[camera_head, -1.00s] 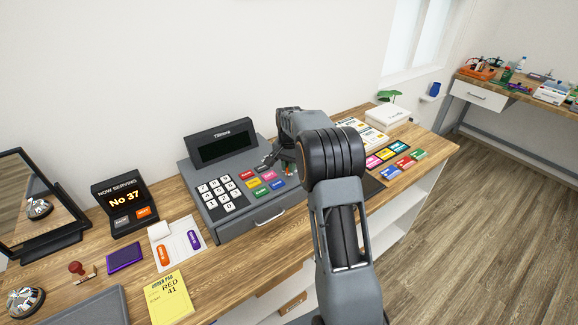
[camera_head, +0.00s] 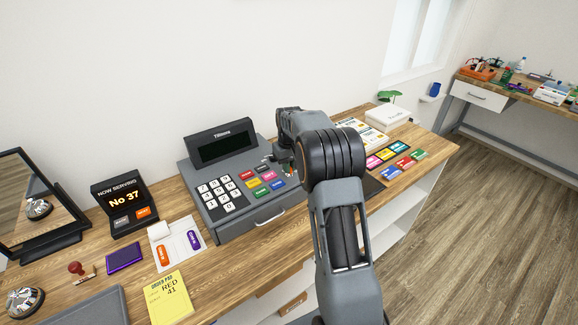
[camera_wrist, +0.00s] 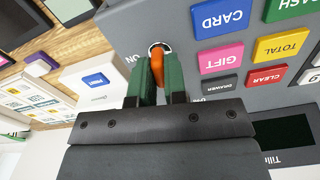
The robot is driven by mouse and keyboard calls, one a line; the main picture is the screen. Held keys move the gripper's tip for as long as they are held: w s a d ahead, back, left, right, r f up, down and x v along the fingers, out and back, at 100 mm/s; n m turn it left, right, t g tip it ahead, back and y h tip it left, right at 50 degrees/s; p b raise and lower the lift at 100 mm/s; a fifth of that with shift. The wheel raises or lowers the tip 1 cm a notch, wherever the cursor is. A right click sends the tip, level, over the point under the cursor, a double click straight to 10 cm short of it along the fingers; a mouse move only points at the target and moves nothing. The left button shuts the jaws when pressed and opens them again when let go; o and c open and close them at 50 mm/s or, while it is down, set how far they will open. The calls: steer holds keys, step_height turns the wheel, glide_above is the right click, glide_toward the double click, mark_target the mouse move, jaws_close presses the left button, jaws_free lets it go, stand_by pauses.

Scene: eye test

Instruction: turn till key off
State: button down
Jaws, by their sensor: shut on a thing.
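The grey till (camera_head: 222,172) stands on the wooden counter, its dark screen blank. In the wrist view, the orange till key (camera_wrist: 157,66) sits in a round silver-rimmed lock (camera_wrist: 158,46) on the till's grey face. My gripper (camera_wrist: 158,72) is shut on the key, a green finger on each side. An "ON" label shows left of the lock; lettering on the right is partly hidden by the gripper.
Coloured till keys, including the pink GIFT key (camera_wrist: 221,58) and DRAWER key (camera_wrist: 219,84), lie close to the gripper. Coloured cards (camera_head: 388,158) and a white box (camera_head: 388,116) are to the right. A "No 37" display (camera_head: 124,203) and yellow order pad (camera_head: 169,298) stand left.

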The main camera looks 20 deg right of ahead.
steer(key=shift+n, duration=1.1)
steer(key=c, duration=1.2)
jaws_free()
steer(key=shift+o, duration=0.2)
steer(key=shift+r, duration=0.1)
step_height(320, 180, up, 14)
steer(key=shift+b, duration=0.35)
steer(key=shift+f, duration=0.2)
